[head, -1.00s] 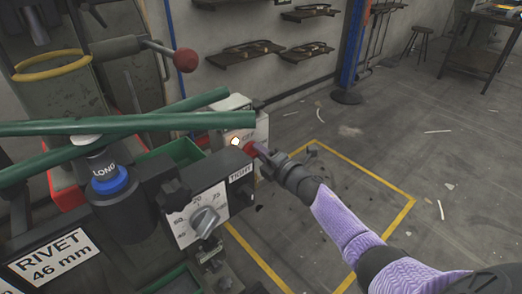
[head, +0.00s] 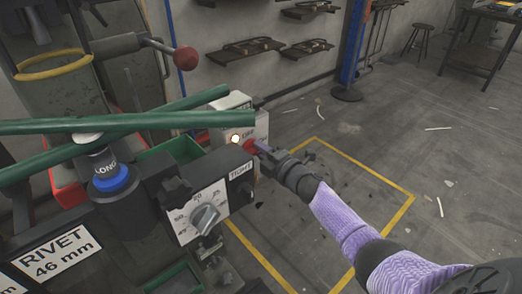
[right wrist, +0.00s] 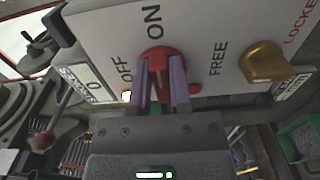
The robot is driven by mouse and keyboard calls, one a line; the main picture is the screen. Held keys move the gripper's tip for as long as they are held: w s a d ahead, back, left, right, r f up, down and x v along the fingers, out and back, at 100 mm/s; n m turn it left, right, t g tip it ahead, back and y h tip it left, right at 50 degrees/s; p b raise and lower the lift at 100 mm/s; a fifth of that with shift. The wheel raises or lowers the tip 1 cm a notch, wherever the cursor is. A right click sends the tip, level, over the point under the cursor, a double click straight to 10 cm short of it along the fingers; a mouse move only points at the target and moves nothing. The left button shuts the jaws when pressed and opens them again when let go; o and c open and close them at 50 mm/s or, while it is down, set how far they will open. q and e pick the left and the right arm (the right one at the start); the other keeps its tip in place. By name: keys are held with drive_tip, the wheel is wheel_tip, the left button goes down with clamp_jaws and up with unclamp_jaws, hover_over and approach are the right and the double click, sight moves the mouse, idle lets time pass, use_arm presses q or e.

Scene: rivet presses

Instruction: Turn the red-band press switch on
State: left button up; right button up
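The red switch (right wrist: 158,55) is on a pale panel marked ON, OFF, FREE and LOCKED in the right wrist view. Its visible upper end lies just below ON; OFF is to its left. My right gripper (right wrist: 160,70) has its two fingers close together on either side of the red handle and looks shut on it. In the head view my right gripper (head: 264,151) reaches the red switch (head: 251,146) on the side of the white box (head: 260,127); the fingers are partly hidden. A lamp (head: 236,138) glows on that box. My left gripper is not in view.
A yellow-brown knob (right wrist: 265,62) sits right of the switch. Green bars (head: 130,124) cross in front of the box. A dial (head: 205,218) marked TIGHT and a RIVET 46 mm plate (head: 54,254) are nearer. Open floor (head: 380,150) lies to the right.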

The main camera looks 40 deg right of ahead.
drive_tip(key=o, duration=0.4)
use_arm(q)
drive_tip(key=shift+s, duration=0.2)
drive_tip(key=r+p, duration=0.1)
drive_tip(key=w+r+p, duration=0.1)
drive_tip(key=p, duration=0.1)
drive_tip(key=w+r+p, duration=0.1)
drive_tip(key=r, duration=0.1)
use_arm(e)
drive_tip(key=s, duration=1)
drive_tip(key=shift+d, duration=0.4)
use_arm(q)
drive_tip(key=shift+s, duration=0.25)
use_arm(e)
drive_tip(key=shift+f, duration=0.1)
